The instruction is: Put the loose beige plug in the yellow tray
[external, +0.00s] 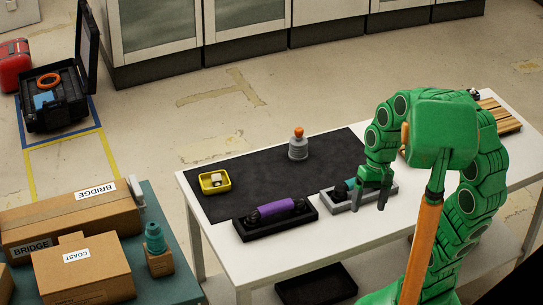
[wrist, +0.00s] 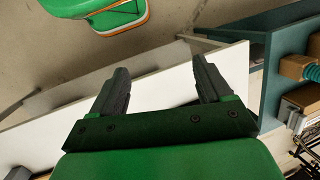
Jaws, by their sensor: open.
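The yellow tray (external: 205,190) lies on the black mat at the left of the white table. A small pale beige piece (external: 216,179) shows inside its rim; it looks like the plug, but it is too small to be sure. I see no other beige plug. My gripper (external: 369,205) is at the right of the mat, pointing down by the grey holder with a dark teal piece (external: 343,191), well away from the yellow tray. In the wrist view my gripper (wrist: 160,76) has its fingers wide apart with nothing between them.
A purple handset (external: 275,209) lies in a black tray (external: 244,235) at the front of the mat (external: 240,165). A grey bottle with an orange top (external: 298,146) stands at the back. Cardboard boxes (external: 80,270) stand on another table at left. The mat's middle is clear.

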